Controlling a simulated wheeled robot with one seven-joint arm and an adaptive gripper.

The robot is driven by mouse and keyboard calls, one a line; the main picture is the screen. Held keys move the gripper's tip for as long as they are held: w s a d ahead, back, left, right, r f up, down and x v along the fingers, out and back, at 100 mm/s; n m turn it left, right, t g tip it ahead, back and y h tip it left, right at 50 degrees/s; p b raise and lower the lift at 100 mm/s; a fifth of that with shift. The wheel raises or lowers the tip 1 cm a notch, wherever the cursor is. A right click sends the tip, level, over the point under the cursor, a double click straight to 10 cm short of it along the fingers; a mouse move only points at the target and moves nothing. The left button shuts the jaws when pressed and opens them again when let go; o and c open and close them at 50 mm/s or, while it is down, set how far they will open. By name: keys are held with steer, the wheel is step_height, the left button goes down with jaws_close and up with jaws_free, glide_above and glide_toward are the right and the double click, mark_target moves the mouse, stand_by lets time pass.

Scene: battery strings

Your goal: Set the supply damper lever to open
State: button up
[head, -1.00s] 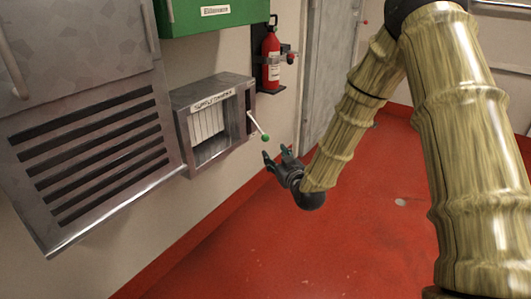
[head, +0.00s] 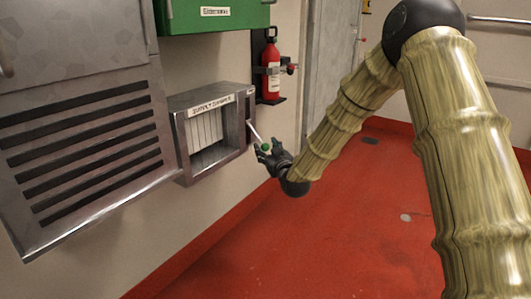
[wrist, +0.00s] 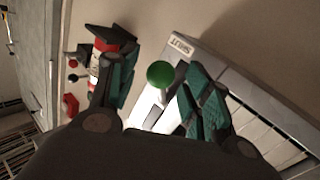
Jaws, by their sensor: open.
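The supply damper (head: 178,118) is a grey metal box with pale slats on the left wall, labelled along its top edge. Its lever (head: 254,132) comes off the right side, slants down and outward, and ends in a green knob (head: 265,147). My gripper (head: 268,155) is open at the knob. In the wrist view the green knob (wrist: 160,74) shows between my two spread fingers, close to the right one; I cannot tell whether they touch. A "SHUT" marking (wrist: 180,46) shows on the box beside the lever.
A red fire extinguisher (head: 271,72) hangs on the wall behind the damper. A green box (head: 215,16) is mounted above it, and a louvred metal cabinet (head: 85,72) stands to the left. The red floor (head: 340,240) is clear.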

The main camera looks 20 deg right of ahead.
steer(key=shift+w+a, duration=0.1)
steer(key=shift+w, duration=0.8)
jaws_close()
steer(key=shift+r, duration=0.2)
